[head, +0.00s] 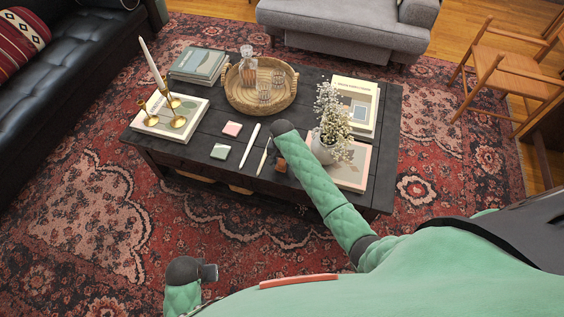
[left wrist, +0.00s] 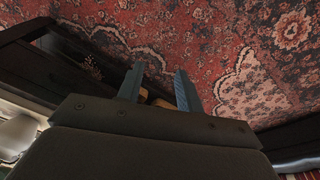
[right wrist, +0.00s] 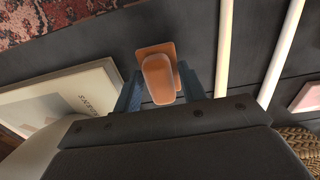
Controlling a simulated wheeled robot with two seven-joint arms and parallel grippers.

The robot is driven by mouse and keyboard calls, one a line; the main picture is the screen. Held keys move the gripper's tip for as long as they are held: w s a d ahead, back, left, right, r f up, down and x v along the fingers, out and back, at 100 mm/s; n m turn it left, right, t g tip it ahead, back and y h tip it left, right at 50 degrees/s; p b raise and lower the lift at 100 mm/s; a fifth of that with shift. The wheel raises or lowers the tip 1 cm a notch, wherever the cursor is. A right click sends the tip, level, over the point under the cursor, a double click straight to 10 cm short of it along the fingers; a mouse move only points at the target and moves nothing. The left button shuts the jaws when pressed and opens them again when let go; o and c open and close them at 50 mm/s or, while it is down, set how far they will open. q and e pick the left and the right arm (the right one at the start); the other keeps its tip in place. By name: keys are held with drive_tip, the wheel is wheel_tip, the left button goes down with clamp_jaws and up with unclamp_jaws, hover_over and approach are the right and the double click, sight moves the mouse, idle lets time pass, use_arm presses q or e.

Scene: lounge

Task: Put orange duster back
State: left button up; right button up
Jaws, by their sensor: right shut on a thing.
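The orange duster (right wrist: 160,82) sits between the fingers of my right gripper (right wrist: 172,88) in the right wrist view. It has a rounded block on a flatter orange base. In the head view the duster (head: 281,166) is small, dark and partly hidden by my right gripper (head: 276,152), near the front edge of the dark coffee table (head: 200,160). I cannot tell whether the duster touches the tabletop. My left gripper (head: 210,271) is over the rug, away from the table. In the left wrist view the left gripper (left wrist: 158,85) has its fingers apart with nothing between them.
A flower vase (head: 324,149) stands on a book at right. Candlesticks on a book (head: 149,128) and a wicker tray (head: 240,104) occupy more of the table.

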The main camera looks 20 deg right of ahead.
sight(282, 161)
drive_tip(key=shift+f, duration=0.75)
drive_tip(key=o, duration=0.9)
drive_tip(key=shift+c, duration=0.2)
drive_tip(key=shift+o, duration=0.4)
drive_tip(key=shift+r, duration=0.2)
wheel_tip(282, 161, up, 11)
drive_tip(key=shift+f+b, duration=0.1)
drive_tip(key=shift+b, duration=0.5)
drive_tip(key=shift+s+r, duration=0.1)
drive_tip(key=shift+r, duration=0.3)
use_arm(q)
drive_tip(key=r, duration=0.3)
drive_tip(key=shift+s+a+r, duration=0.2)
drive_tip(key=shift+r, duration=0.1)
use_arm(e)
drive_tip(key=s+a+n, duration=0.2)
drive_tip(key=s+n, duration=0.2)
drive_tip(key=s, duration=1.4)
drive_tip(key=s+a+n+t+y, duration=0.1)
drive_tip(key=s+n, duration=0.3)
drive_tip(key=s, duration=1.4)
drive_tip(key=shift+s+a+f+n, duration=0.3)
drive_tip(key=shift+a+f+n, duration=0.1)
drive_tip(key=shift+a, duration=0.15)
